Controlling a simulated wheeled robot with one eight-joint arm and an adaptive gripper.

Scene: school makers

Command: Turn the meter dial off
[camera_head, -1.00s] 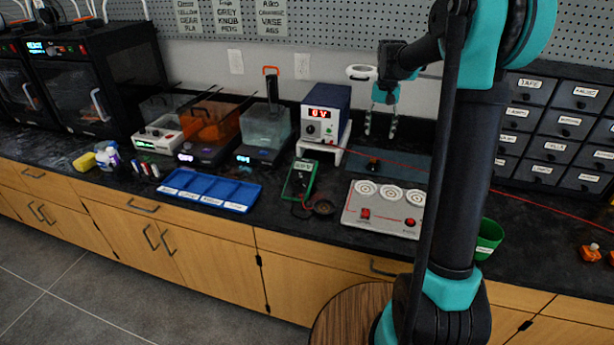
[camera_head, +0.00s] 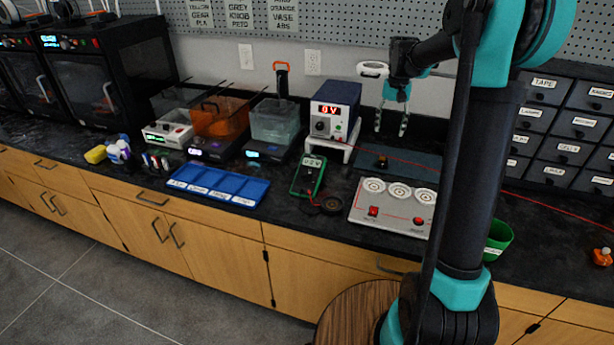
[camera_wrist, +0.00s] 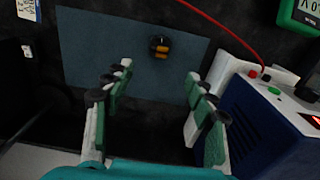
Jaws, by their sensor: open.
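The green handheld meter (camera_head: 309,175) lies on the black counter, with a lit display at its top and a dial too small to read. Part of the meter (camera_wrist: 301,14) shows at the top right corner of the wrist view. My gripper (camera_head: 392,120) is open and empty, pointing down beside the blue power supply, above the back of the counter. In the wrist view my gripper (camera_wrist: 158,92) has its two green-padded fingers wide apart, with nothing between them. The meter is to the left and in front of my gripper in the head view.
The blue power supply (camera_head: 337,97) reads "0 V" and stands on a white stand. A red cable (camera_head: 450,170) crosses the counter. A dark mat (camera_head: 415,166) holds a small orange-black part (camera_head: 383,162). A grey panel (camera_head: 385,219) and blue tray (camera_head: 235,188) flank the meter.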

